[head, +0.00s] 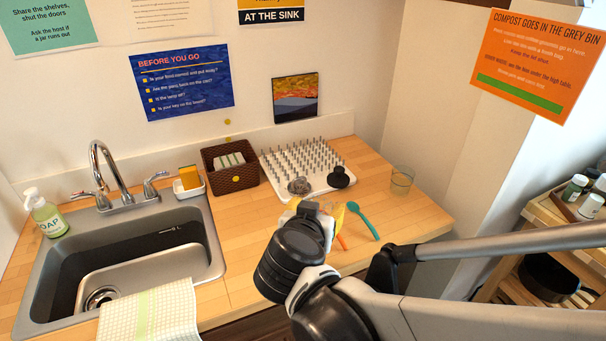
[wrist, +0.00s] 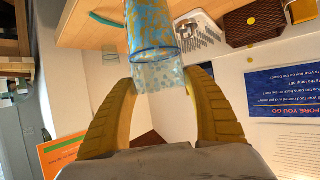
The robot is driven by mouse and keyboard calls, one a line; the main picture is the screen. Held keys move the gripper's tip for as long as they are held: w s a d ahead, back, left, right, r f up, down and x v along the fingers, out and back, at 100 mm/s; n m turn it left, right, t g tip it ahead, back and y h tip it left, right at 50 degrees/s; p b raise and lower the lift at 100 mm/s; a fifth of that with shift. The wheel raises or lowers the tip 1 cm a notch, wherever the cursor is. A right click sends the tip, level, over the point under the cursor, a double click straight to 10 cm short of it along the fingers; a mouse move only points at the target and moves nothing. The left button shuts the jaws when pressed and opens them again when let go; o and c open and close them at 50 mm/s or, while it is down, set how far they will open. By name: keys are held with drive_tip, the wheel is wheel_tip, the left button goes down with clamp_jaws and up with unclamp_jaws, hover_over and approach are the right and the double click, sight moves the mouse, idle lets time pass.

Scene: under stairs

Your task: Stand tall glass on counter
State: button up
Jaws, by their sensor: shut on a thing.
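A tall glass with a blue and tan pattern and a clear end with a blue ring (wrist: 150,45) is between the yellow fingers of my gripper (wrist: 166,76) in the wrist view. My gripper is shut on it. In the head view my gripper (head: 325,212) is over the front part of the wooden counter (head: 245,235), and its wrist hides the glass. I cannot tell whether the glass touches the counter. The counter also shows in the wrist view (wrist: 90,22).
A clear short glass (head: 402,180) stands right on the counter. A pegged drying rack (head: 325,180), brown basket (head: 232,172) and sink (head: 130,262) are behind and left. Bare counter lies at right.

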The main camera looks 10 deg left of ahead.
drive_tip(key=s+a, duration=0.1)
drive_tip(key=a+r, duration=0.1)
drive_tip(key=shift+s+a+y, duration=0.3)
drive_tip(key=shift+s+a, duration=0.05)
drive_tip(key=shift+a, duration=0.05)
drive_tip(key=w+a+f+b, duration=0.6)
drive_tip(key=w+a+f, duration=0.2)
drive_tip(key=f, duration=0.2)
drive_tip(key=shift+a+f, duration=0.3)
drive_tip(key=shift+f, duration=0.05)
drive_tip(key=shift+f, duration=0.2)
drive_tip(key=o, duration=1.4)
drive_tip(key=shift+r, duration=0.15)
